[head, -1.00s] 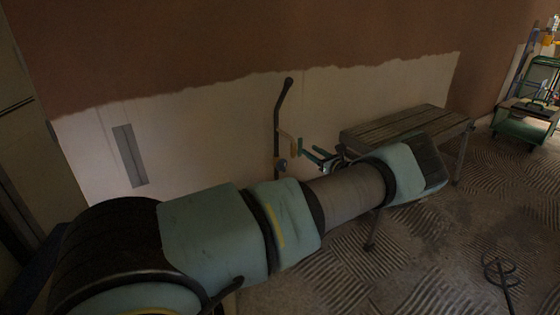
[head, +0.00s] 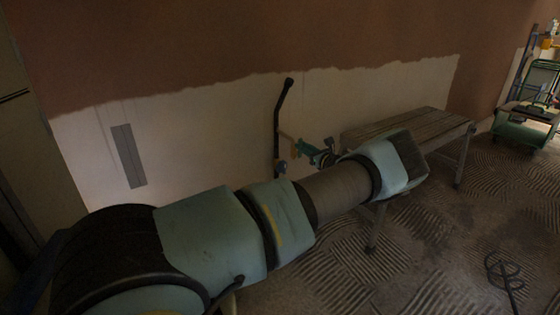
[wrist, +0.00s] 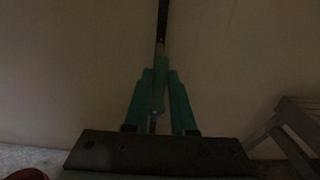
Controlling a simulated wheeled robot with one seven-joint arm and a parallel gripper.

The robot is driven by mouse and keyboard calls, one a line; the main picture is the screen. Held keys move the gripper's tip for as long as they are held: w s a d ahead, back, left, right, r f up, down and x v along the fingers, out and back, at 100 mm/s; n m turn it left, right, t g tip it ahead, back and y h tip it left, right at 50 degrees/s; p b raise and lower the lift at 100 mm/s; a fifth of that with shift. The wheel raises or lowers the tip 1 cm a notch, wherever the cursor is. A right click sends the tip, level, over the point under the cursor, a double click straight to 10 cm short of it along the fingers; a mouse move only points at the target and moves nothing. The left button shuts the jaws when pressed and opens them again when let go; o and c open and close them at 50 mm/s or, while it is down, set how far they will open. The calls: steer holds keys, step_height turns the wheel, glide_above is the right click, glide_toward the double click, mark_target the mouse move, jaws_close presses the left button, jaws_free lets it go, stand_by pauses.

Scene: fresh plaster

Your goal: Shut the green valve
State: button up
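The green valve shows in the wrist view as a narrow green lever (wrist: 158,88), roughly upright in the picture and below a dark pipe (wrist: 162,22). My gripper (wrist: 160,80) has one green finger on each side of the lever, very close to it. Whether both fingers press on it is too dark to tell. In the head view my gripper (head: 303,149) is at the right of the dark upright pipe (head: 279,118), by the wall. The lever is hard to separate from the fingers there, and my forearm hides the pipe's lower end.
A slatted wooden bench (head: 405,128) stands right behind my wrist, against the half-plastered wall. A green cart (head: 525,130) is at the far right. A dark looped mixing tool (head: 505,268) is at the lower right. The ridged floor between is open.

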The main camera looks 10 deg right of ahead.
jaws_close()
steer(key=n, duration=0.2)
steer(key=s+a+f+n, duration=0.1)
steer(key=n, duration=0.2)
steer(key=a+n, duration=0.1)
steer(key=n, duration=0.2)
steer(key=shift+s+a+f, duration=0.15)
steer(key=shift+a, duration=0.1)
